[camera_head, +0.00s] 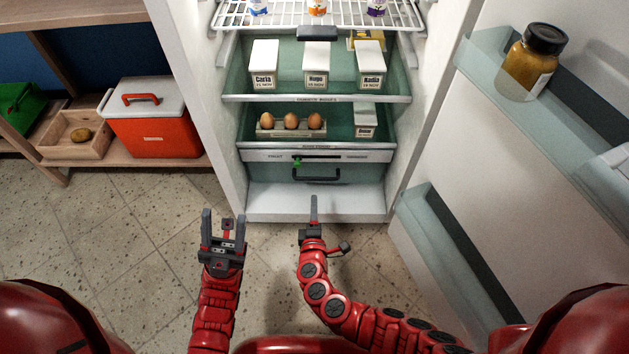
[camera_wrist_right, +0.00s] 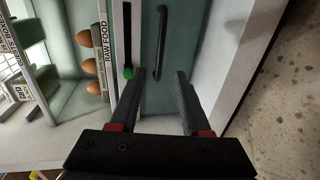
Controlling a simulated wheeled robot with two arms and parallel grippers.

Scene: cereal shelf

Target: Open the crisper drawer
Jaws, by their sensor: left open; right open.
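The crisper drawer (camera_head: 345,171) is a pale green drawer at the bottom of the open fridge, with a dark bar handle (camera_head: 316,178). In the right wrist view the handle (camera_wrist_right: 161,42) shows turned upright, ahead of the fingers. The drawer looks shut. My right gripper (camera_head: 314,208) is in front of the drawer, below the handle in the head view. It is open and empty, with its two fingers apart in the right wrist view (camera_wrist_right: 158,98). My left gripper (camera_head: 223,222) is open and empty, over the floor to the left of the fridge's lower front edge.
Above the drawer is a slider strip with a green knob (camera_head: 297,162). Shelves above hold eggs (camera_head: 291,121) and labelled cartons (camera_head: 263,62). The open fridge door (camera_head: 480,170) stands at the right with a jar (camera_head: 530,65). A red cooler (camera_head: 152,120) sits on a wooden shelf at left.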

